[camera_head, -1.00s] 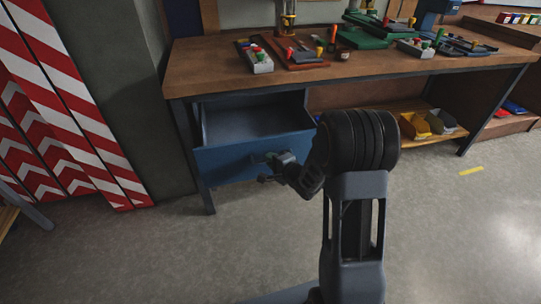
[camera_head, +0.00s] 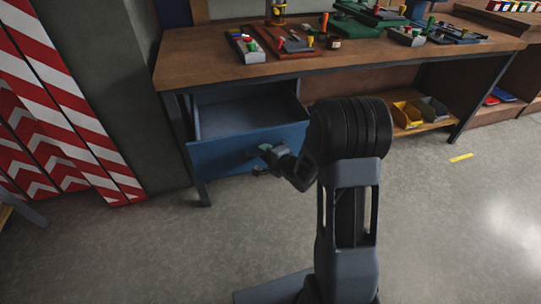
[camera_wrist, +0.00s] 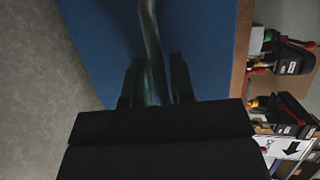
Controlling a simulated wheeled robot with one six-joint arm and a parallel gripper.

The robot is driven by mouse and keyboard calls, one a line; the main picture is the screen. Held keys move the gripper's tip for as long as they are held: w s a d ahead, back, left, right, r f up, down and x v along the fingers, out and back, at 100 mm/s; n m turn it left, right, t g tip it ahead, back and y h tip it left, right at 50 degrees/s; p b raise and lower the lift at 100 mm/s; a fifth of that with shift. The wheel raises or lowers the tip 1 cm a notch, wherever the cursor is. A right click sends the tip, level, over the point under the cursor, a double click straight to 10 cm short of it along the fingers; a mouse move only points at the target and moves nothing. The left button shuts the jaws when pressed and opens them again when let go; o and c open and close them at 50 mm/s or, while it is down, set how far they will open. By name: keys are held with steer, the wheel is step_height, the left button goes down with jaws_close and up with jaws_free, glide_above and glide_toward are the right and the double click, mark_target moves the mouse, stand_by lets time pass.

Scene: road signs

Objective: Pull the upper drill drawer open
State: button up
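A blue drawer (camera_head: 215,160) under the left end of the wooden workbench stands well open, and its empty-looking inside shows. No second drawer can be made out in the head view. My gripper (camera_head: 268,158) is at the middle of the drawer's front. In the wrist view a grey bar handle (camera_wrist: 151,35) runs between the two fingers of my gripper (camera_wrist: 156,82), against the blue drawer front (camera_wrist: 95,35). The fingers appear closed around the handle. The lower end of the handle is hidden by the gripper body.
The workbench (camera_head: 200,68) carries several small trays and tools. A shelf (camera_head: 420,128) with yellow and grey bins is under its right part. Red-white striped boards (camera_head: 60,110) lean at the left.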

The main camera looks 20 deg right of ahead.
steer(key=p+v, duration=1.1)
steer(key=v, duration=0.2)
steer(key=shift+s, duration=0.3)
steer(key=shift+d+r, duration=0.1)
